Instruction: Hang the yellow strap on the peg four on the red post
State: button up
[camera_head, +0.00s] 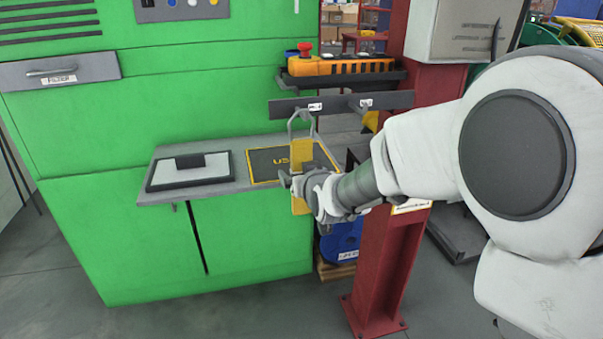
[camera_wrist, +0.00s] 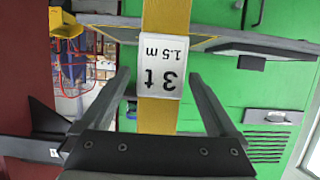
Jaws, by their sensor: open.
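The yellow strap (camera_head: 302,150) hangs upright in front of the green machine, below the dark peg bar (camera_head: 340,104) on the red post (camera_head: 390,240). A grey loop (camera_head: 300,122) at its top reaches up to the left part of the bar. The bar carries small white labels that I cannot read. My gripper (camera_head: 288,180) is at the strap's middle. In the wrist view the strap (camera_wrist: 165,115), with a white "3 t 1.5 m" label (camera_wrist: 160,67), runs between the open fingers of my gripper (camera_wrist: 157,78), with gaps at both sides. My wrist hides part of the strap.
A grey shelf (camera_head: 165,194) with a dark tablet-like panel (camera_head: 188,170) and a yellow-edged mat (camera_head: 265,166) lies behind the strap. The floor at front left is clear.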

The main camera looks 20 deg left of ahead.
jog(key=p+v, duration=0.4)
jog(key=v, duration=1.3)
jog(key=s+d+r+m+g+h, duration=0.1)
jog(key=s+d+m+g+h, duration=0.2)
jog(key=d, duration=1)
jog(key=s+d+m+g+h, duration=0.3)
jog(key=s+d+h, duration=0.1)
jog(key=s+d, duration=0.75)
notch_tip(320, 180, up, 22)
jog(key=s+p, duration=0.2)
jog(key=p, duration=1.9)
jog(key=shift+d+f, duration=0.15)
jog(key=shift+d, duration=0.15)
